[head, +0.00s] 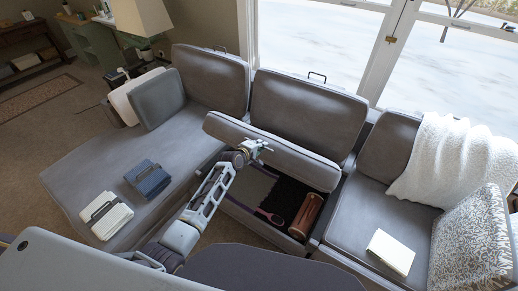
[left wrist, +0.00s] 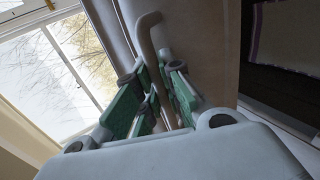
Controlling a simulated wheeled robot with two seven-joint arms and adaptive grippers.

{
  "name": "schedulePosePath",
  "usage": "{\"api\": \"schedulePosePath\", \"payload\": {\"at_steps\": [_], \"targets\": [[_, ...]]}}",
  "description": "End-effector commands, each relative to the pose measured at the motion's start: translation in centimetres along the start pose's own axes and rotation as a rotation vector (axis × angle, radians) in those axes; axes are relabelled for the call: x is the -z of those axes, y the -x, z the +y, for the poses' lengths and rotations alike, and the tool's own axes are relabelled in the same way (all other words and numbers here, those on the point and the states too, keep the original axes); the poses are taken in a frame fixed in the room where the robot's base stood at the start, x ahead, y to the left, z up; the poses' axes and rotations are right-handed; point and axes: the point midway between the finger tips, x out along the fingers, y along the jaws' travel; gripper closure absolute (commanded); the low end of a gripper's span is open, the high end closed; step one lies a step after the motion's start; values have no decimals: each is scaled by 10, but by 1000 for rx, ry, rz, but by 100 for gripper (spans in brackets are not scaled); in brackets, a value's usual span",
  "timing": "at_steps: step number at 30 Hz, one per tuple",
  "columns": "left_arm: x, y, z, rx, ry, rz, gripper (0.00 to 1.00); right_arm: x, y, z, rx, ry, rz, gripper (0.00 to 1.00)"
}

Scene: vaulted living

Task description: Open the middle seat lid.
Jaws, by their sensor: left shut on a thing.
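The middle seat lid (head: 285,158) of the grey sofa is raised and tilted up towards the middle backrest, with the storage box (head: 268,197) below it uncovered. My left gripper (head: 258,147) is at the lid's front edge, towards its left part. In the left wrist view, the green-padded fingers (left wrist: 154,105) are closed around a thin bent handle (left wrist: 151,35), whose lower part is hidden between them. My right gripper is not in view.
Inside the box lie a brown cylinder (head: 306,214) and a purple-rimmed racket-like thing (head: 270,217).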

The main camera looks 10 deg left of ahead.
Motion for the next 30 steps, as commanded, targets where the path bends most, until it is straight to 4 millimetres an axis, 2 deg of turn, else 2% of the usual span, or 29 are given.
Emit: {"api": "schedulePosePath", "payload": {"at_steps": [12, 13, 15, 30], "targets": [[0, 0, 4, -5, 4, 1, 100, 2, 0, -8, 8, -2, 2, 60], [0, 0, 4, -5, 3, 1, 87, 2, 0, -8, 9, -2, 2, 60], [0, 0, 3, -4, 3, 1, 81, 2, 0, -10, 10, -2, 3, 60], [0, 3, 1, -1, 0, 0, 81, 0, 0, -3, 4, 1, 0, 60]]}}
